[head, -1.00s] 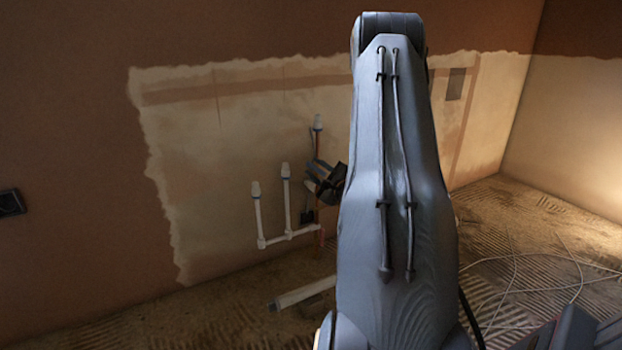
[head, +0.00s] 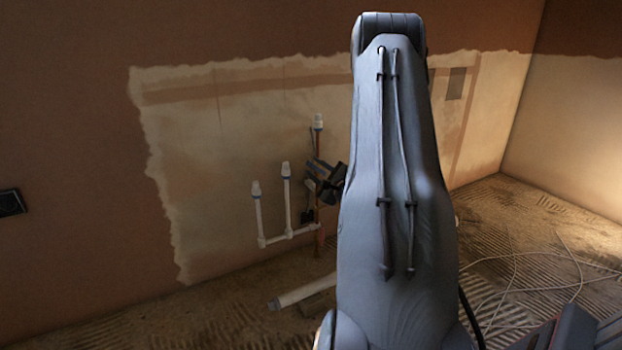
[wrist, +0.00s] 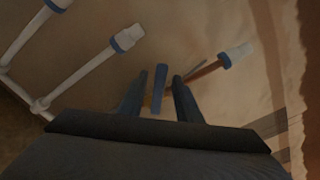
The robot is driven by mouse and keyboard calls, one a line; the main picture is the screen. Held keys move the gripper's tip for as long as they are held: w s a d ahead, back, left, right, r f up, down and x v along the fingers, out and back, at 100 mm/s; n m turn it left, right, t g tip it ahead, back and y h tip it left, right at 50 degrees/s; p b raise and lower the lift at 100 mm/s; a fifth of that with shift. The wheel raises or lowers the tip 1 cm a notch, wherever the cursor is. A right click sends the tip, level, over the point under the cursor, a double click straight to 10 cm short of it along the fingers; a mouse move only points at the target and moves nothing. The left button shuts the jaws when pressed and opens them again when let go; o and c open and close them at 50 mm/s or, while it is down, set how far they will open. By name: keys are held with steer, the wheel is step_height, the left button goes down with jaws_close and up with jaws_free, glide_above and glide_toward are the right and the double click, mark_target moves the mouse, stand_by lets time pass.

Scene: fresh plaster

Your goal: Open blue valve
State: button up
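The blue valve handle (wrist: 160,88) shows in the wrist view as a narrow blue bar in front of the plaster wall. My gripper (wrist: 157,92) has one finger on each side of this bar. Gaps show between the bar and both fingers, so it looks open around the handle without gripping it. In the head view my gripper (head: 328,184) is a dark shape at the copper pipe, partly behind my arm. The handle is too small and covered there to make out clearly.
White pipes (head: 287,205) with capped tops stand left of my gripper. A capped copper pipe (wrist: 205,70) rises close by on the right in the wrist view. A pale pipe length (head: 300,293) lies on the rough floor below. A loose cable (head: 545,288) lies at right.

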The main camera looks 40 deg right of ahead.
steer(key=p+v, duration=0.7)
steer(key=v, duration=0.4)
steer(key=shift+s, duration=0.4)
